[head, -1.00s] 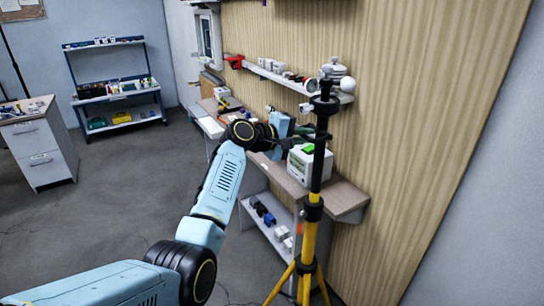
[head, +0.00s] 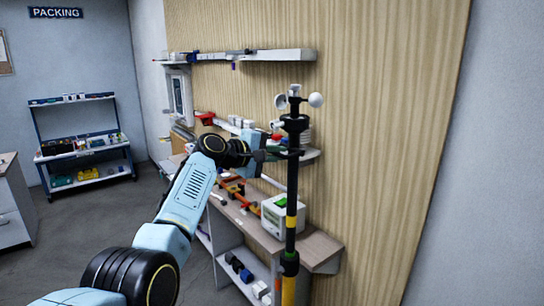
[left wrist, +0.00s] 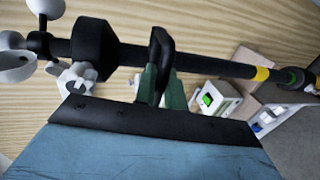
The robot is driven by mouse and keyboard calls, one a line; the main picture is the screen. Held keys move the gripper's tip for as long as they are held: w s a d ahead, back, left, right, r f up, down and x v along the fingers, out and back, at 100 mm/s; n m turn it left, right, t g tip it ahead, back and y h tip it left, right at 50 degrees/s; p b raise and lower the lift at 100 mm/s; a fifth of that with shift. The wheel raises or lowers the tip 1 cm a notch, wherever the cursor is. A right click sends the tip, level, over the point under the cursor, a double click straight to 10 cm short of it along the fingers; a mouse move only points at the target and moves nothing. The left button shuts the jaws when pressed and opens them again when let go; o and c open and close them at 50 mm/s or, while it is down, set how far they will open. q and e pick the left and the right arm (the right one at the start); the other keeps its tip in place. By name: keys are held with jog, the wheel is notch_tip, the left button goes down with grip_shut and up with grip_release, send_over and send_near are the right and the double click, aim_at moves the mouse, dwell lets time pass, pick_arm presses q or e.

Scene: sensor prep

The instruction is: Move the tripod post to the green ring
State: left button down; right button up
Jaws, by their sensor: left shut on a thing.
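The tripod post (head: 292,185) stands about upright in front of the workbench in the head view, black above with yellow bands below. A white cup sensor tops it. Its legs are below the frame. My left gripper (head: 289,154) is shut on the black upper part of the post, just below the thick black collar. In the left wrist view the fingers (left wrist: 160,68) close around the post (left wrist: 213,62), which crosses the picture with its sensor head at left. No green ring on the floor shows. My right gripper is not in view.
A blue rack (head: 85,145) stands at far left, with a drawer cabinet (head: 12,210) nearer. Grey floor between is clear.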

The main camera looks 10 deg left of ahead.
pick_arm(q)
jog(key=shift+r, duration=0.4)
jog(key=c, duration=1.6)
grip_release()
jog(key=shift+f, duration=0.15)
jog(key=shift+f, duration=0.1)
jog(key=b+v, duration=0.2)
jog(key=v, duration=1.1)
jog(key=shift+s+a+b, duration=0.1)
jog(key=shift+s+b, duration=0.1)
jog(key=shift+b, duration=0.15)
